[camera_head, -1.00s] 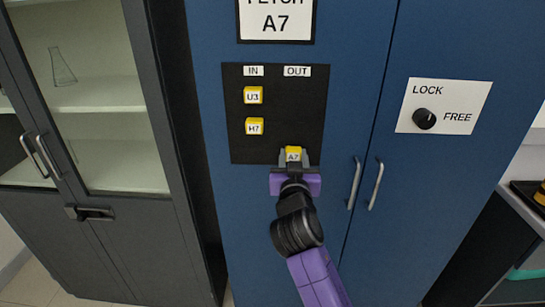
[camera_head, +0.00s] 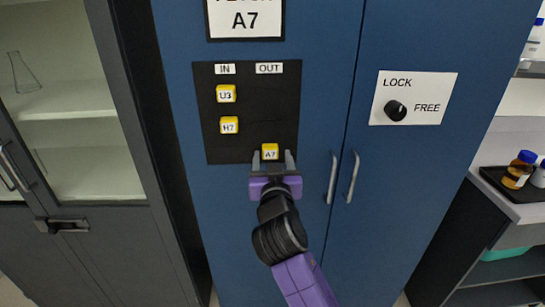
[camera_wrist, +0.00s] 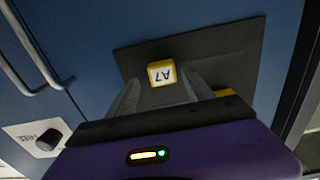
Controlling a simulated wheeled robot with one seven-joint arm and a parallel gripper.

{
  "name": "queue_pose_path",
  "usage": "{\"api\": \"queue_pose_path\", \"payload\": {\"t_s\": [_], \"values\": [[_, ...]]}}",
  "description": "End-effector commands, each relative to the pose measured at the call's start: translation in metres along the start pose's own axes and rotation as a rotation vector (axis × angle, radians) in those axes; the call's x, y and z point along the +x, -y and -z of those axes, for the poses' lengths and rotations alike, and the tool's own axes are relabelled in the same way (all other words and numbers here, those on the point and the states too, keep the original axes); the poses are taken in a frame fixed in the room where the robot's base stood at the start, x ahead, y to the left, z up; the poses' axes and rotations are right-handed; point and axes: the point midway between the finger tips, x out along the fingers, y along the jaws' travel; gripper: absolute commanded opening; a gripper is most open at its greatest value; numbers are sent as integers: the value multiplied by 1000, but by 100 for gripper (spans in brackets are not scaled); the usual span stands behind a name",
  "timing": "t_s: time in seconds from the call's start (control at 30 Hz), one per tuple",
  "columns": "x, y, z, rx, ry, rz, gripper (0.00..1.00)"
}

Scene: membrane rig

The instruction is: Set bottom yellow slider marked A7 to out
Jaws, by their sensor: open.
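The yellow slider marked A7 (camera_head: 270,152) is the lowest of the sliders on the black panel (camera_head: 255,105). It sits under the OUT label (camera_head: 269,68), on the panel's right side. My gripper (camera_head: 273,160) is open just below it, with one finger to each side of the slider and a gap showing. In the wrist view the A7 slider (camera_wrist: 162,73) appears beyond the fingers (camera_wrist: 165,95), apart from them. The sliders U3 (camera_head: 226,94) and H7 (camera_head: 229,125) sit under the IN label (camera_head: 225,69).
A LOCK/FREE plate with a black knob (camera_head: 396,110) is on the right door. Two upright handles (camera_head: 341,180) stand right of my gripper. A dark glass-front cabinet (camera_head: 75,140) is at left. A counter with bottles (camera_head: 519,170) is at right.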

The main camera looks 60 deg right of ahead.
Motion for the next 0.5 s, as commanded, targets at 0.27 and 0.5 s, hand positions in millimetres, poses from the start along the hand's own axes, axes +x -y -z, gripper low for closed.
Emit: {"api": "queue_pose_path", "payload": {"t_s": [0.27,0.5], "values": [[-44,0,-3,0,0,1,60],[-57,-1,-1,1,0,-1,60]]}}
